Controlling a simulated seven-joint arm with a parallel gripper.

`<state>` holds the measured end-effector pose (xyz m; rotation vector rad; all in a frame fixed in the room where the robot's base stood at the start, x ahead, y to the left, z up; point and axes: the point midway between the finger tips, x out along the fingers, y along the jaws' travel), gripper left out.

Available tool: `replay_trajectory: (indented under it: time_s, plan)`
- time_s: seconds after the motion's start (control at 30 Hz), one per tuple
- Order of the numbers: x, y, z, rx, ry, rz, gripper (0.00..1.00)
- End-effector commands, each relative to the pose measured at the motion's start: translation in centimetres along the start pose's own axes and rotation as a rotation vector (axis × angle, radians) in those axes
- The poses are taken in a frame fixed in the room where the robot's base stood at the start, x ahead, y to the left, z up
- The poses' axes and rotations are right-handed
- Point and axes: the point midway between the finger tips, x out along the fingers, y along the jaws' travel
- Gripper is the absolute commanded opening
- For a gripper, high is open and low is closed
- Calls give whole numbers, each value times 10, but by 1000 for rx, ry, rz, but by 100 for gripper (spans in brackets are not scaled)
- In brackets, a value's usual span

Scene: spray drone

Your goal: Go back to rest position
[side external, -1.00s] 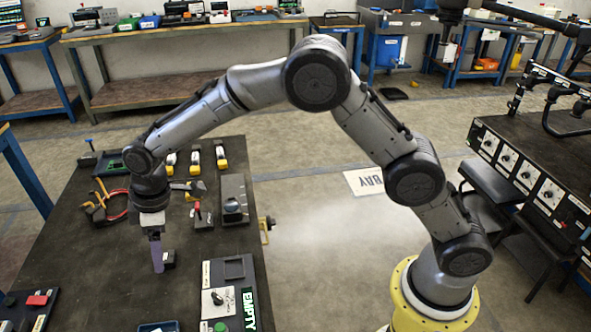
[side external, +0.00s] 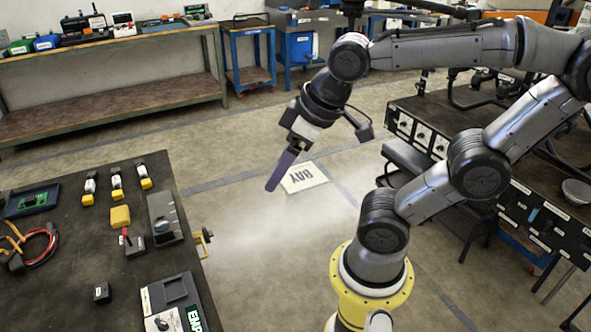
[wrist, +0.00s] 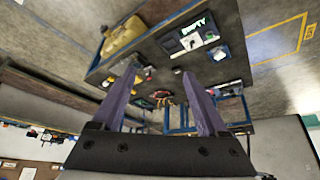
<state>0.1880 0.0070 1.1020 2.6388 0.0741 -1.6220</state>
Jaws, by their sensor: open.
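My gripper (side external: 271,186) hangs in the air over the floor, to the right of the dark workbench (side external: 60,285) in the side external view. Its purple fingers point down and a little left. In the wrist view my gripper (wrist: 160,70) shows its two fingers well apart with nothing between them. It is clear of the bench and touches nothing.
A BAY sign (side external: 304,177) lies on the floor. A black control console (side external: 520,222) stands at the right.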

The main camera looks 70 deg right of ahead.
Motion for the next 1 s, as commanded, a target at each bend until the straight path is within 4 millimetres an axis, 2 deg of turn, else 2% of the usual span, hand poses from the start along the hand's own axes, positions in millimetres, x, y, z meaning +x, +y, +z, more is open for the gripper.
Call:
replay_trajectory:
  time_s: [0.1,0.23,1.0]
  plan:
    - [-2,4,20,45,18,15,76]
    - [-1,5,27,64,23,20,76]
    - [-2,5,27,62,23,19,76]
